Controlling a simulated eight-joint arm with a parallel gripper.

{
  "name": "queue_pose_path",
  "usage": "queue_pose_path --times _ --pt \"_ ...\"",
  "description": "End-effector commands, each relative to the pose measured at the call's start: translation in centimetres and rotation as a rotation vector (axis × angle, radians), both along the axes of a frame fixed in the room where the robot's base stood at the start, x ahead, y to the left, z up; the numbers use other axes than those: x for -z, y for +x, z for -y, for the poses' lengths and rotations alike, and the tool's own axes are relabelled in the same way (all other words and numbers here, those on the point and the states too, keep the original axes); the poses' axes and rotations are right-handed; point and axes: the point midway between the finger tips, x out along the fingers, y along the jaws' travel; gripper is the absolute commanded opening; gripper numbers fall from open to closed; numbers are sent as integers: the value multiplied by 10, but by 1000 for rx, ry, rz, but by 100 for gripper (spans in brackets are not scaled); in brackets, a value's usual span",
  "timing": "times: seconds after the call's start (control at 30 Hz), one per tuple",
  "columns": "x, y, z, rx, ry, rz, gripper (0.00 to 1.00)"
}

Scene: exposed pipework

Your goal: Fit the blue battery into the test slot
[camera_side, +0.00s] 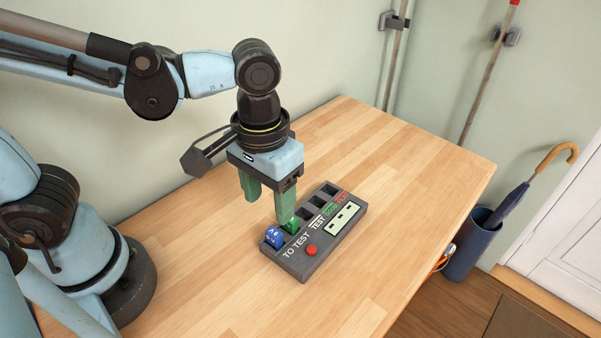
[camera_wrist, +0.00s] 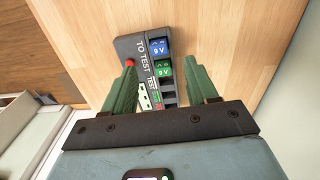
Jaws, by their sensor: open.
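The grey tester box (camera_side: 312,262) lies on the table. The blue 9V battery (camera_side: 274,236) stands in its end compartment beside the TO TEST label, and it also shows in the wrist view (camera_wrist: 158,47). A green 9V battery (camera_side: 292,226) stands in the compartment next to it; it also shows in the wrist view (camera_wrist: 164,69). The test slot (camera_side: 304,214), beside the TEST label, looks empty. My gripper (camera_side: 268,209) is open and empty over the box. In the wrist view, its green fingers (camera_wrist: 160,63) straddle the row of compartments, nearest the green battery.
Two further compartments (camera_side: 323,194) beyond the test slot look empty. A red button (camera_side: 311,250) and a pale panel (camera_side: 343,216) are on the box. The table (camera_side: 400,180) around it is clear. A blue umbrella stand (camera_side: 468,247) is on the floor past the table's right edge.

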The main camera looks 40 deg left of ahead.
Motion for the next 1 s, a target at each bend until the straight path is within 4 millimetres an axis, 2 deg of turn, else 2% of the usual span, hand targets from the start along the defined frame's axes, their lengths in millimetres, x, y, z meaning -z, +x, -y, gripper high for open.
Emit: queue_pose_path --times 0.13,0.47,0.8,1.0 --pt "17 1 0 0 0 1 58" --pt "32 1 0 0 -1 1 58" --pt "68 3 2 1 -2 1 58" --pt "77 3 2 1 -4 2 58"
